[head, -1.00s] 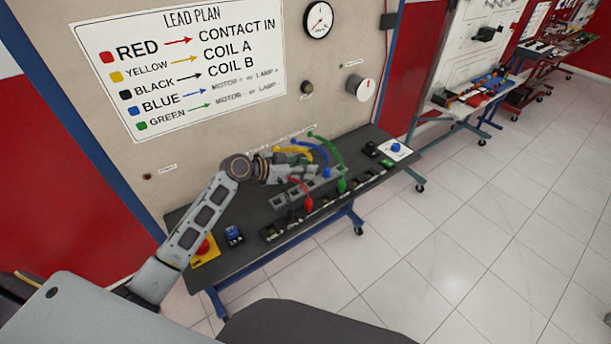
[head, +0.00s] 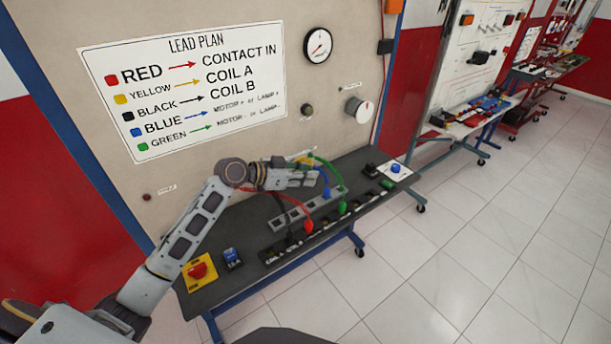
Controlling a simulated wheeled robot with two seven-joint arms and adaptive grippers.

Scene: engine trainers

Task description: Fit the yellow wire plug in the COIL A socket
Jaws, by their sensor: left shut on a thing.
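My left gripper (head: 314,177) is shut above the back of the dark bench, beside the looping wires. The yellow wire (head: 303,158) shows as a short stretch just behind its fingers. Its plug is hidden, and it appears to be held in the fingers. The COIL A socket is at the left end of the labelled socket strip (head: 283,251) along the bench front, below and to the left of the gripper. It is too small to see clearly. My right gripper is not in view.
The red plug (head: 309,226) and green plug (head: 343,207) stand at the strip. A blue wire plug (head: 327,192) is near the grey rack (head: 290,215). A red stop button (head: 198,270) and a blue part (head: 232,258) sit at the left. The lead plan (head: 185,80) hangs behind.

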